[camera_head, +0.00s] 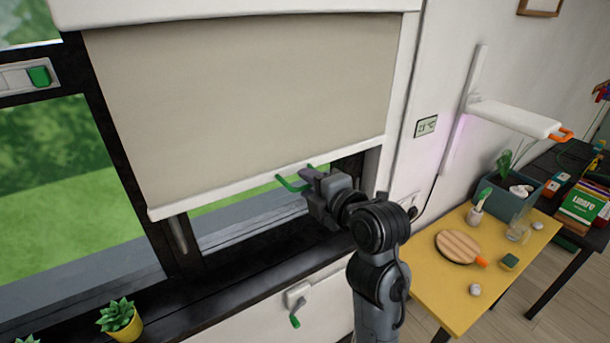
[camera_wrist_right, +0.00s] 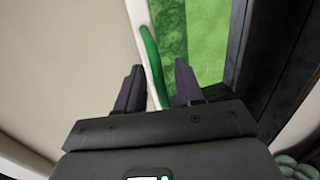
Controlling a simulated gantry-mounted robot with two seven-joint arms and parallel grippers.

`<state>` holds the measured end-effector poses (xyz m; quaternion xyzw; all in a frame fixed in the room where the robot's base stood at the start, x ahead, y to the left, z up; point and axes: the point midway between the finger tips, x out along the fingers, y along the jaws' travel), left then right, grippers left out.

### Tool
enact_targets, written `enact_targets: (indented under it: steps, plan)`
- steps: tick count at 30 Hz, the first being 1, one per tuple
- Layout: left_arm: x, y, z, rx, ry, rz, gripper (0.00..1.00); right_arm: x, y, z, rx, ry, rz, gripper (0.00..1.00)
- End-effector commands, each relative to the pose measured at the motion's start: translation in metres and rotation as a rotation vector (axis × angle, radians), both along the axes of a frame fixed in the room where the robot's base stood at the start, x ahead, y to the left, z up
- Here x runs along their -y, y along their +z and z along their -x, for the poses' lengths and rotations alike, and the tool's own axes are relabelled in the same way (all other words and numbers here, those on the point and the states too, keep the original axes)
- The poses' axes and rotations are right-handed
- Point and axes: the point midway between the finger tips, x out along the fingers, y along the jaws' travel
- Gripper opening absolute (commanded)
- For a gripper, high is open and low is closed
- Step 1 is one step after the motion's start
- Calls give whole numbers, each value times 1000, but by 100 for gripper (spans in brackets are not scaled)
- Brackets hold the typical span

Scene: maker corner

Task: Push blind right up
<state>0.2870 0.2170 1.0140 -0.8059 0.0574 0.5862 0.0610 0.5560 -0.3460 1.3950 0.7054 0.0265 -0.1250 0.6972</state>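The beige blind (camera_head: 250,100) hangs over the right window, its white bottom bar (camera_head: 220,195) a little above the sill, with a strip of window showing below. A green handle (camera_head: 291,184) sticks out from the bar near its right part. My right gripper (camera_head: 308,180) is at this handle. In the right wrist view the green handle (camera_wrist_right: 152,62) runs between the two dark fingers of my right gripper (camera_wrist_right: 160,88), which stand apart with gaps beside it. The blind's fabric (camera_wrist_right: 60,70) fills the left of that view. My left gripper is not in view.
A potted succulent (camera_head: 121,320) stands on the dark sill at lower left. A green-handled fitting (camera_head: 296,310) is on the wall below. A yellow table (camera_head: 440,290) with several small items and a white wall lamp (camera_head: 515,118) are to the right.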

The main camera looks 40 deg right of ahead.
Motion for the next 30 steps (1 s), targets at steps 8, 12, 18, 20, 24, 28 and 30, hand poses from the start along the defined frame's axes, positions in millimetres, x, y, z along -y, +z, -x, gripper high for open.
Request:
enact_targets:
  steps: [8, 12, 18, 20, 24, 28, 30]
  plan:
    - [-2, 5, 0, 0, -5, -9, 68, 2, -3, -19, 1, 0, 0, 37]
    - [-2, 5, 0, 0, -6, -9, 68, 3, -4, -20, 0, 0, 0, 37]
    - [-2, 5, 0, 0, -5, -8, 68, 3, -4, -20, 0, 0, 1, 37]
    - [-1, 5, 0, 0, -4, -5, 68, 3, -4, -20, 0, 0, 1, 27]
    - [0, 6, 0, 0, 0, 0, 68, 3, -4, -20, 0, 0, 1, 6]
    - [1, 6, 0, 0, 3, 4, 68, 3, -4, -20, 0, 0, 1, 0]
    - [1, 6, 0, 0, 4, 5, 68, 3, -4, -20, 1, 0, 1, 0]
